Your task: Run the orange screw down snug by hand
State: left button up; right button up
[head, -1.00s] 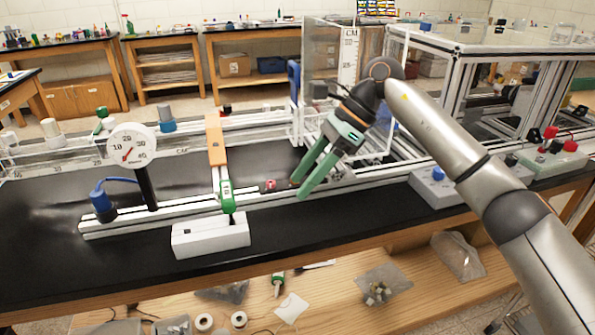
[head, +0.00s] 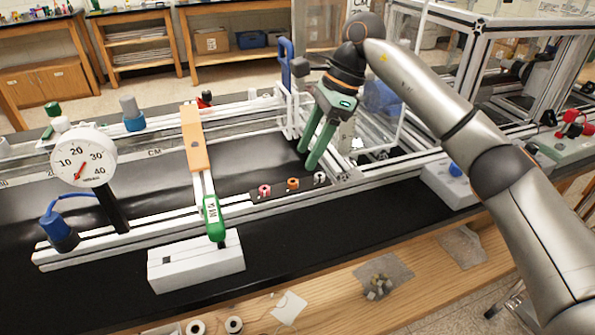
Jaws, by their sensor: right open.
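The orange screw (head: 293,184) sits in a dark strip on the frame's front rail, between a red screw (head: 264,191) and a whitish one (head: 320,178). Whether it is fully seated is too small to tell. My right gripper (head: 308,158) has two long green fingers, apart and empty. In the picture its fingertips are just above the strip, between the orange and whitish screws, and look clear of them. My left gripper is not in view.
A dial gauge (head: 84,156) stands at far left. A clear-panelled box is behind my gripper.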

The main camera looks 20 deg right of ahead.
aim_at(292, 185)
jog(key=x, duration=0.6)
jog(key=shift+c, duration=0.3)
jog(key=shift+r, duration=0.1)
grip_shut()
